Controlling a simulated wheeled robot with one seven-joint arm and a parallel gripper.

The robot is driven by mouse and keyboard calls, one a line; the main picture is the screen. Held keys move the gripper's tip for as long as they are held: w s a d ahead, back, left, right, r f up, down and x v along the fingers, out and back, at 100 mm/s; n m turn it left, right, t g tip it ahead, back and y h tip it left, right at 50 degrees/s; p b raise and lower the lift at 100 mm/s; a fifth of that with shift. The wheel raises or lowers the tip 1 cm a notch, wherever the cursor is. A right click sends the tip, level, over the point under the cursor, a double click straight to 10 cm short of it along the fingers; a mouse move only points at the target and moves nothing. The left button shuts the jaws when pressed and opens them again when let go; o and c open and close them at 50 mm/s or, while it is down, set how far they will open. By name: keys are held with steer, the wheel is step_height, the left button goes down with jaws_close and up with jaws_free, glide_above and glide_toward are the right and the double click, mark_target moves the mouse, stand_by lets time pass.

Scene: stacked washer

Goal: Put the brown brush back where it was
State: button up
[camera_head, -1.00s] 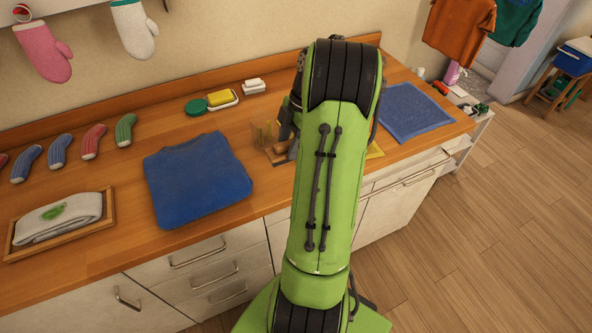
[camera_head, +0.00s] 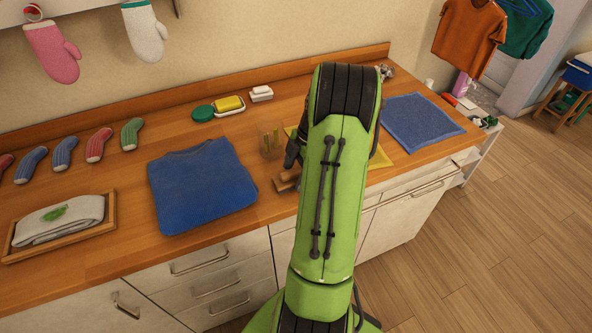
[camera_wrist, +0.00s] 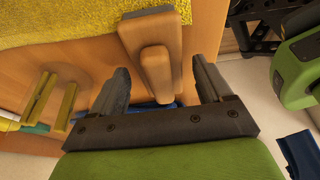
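The brown brush (camera_head: 286,180), a wooden block with a dark edge, lies on the wooden counter near its front edge, just left of my arm. In the wrist view the brush (camera_wrist: 156,62) shows between the two fingers of my gripper (camera_wrist: 161,70), with gaps on both sides. My gripper is open and does not appear to touch it. In the head view my arm hides most of the gripper; only a dark part shows beside the brush.
A clear holder with wooden pegs (camera_head: 270,142) stands close behind the brush. A yellow cloth (camera_head: 398,155) lies partly behind my arm. A folded blue sweater (camera_head: 200,185) lies left, and a blue towel (camera_head: 420,122) right. A soap dish (camera_head: 230,108) stands further back.

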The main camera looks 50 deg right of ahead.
steer(key=p+v, duration=0.4)
steer(key=v, duration=0.8)
steer(key=w+a+r+m+h, duration=0.1)
steer(key=w+a+r+m, duration=0.1)
steer(key=w+a+r, duration=0.35)
steer(key=a+r+m+h, duration=0.1)
steer(key=a+r, duration=0.1)
steer(key=a, duration=0.5)
steer(key=a+r+m+h, duration=0.1)
steer(key=a+r+m, duration=0.15)
steer(key=a, duration=0.55)
steer(key=s+a+m+t, duration=0.3)
steer(key=s+a+m, duration=0.3)
steer(key=s+a, duration=0.6)
steer(key=shift+s+a+t, duration=0.2)
steer(key=shift+a+t, duration=0.2)
steer(key=shift+a, duration=0.4)
